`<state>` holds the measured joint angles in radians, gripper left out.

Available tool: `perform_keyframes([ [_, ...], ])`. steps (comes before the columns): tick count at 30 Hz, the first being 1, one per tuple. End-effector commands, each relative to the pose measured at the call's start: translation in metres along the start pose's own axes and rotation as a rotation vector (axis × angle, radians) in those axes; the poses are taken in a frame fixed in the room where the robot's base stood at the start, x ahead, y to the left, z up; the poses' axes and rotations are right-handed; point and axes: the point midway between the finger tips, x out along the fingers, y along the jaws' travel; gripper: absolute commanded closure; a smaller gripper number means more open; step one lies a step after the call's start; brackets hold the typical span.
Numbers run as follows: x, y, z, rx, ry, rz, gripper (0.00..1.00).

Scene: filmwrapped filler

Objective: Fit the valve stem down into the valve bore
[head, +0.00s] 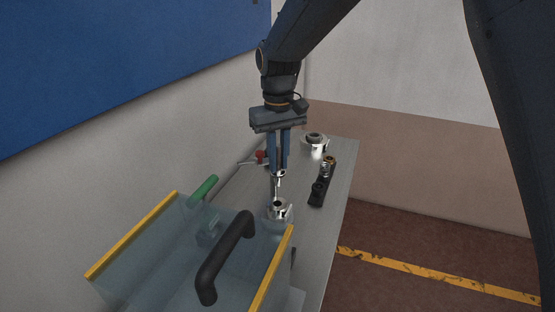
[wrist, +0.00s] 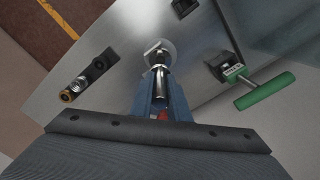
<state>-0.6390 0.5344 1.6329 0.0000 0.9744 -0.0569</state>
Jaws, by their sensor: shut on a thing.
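My gripper (head: 279,166) points down and is shut on the valve stem (head: 278,182), a slim shiny metal part. The stem hangs upright beneath the fingers, above the round metal valve body (head: 279,211) with the bore. The stem's lower end looks very close to the top of the body; I cannot tell whether it has entered the bore. In the wrist view the stem (wrist: 160,80) lies between the blue fingers and points at the valve body (wrist: 160,48), whose bore is hidden behind the stem.
A clear guard with yellow edges (head: 268,275) and a black handle (head: 225,255) stands in front. A green T-handle (head: 203,189) is at left. A black holder with round parts (head: 319,190) and another metal fitting (head: 314,141) stand on the metal bench (head: 335,175).

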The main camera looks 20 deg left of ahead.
Motion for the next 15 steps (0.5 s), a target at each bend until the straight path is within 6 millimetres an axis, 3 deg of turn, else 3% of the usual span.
perform_keyframes([
  [15,-0.0008,-0.0048,-0.0001,-0.007,0.001,0.0,1.0],
])
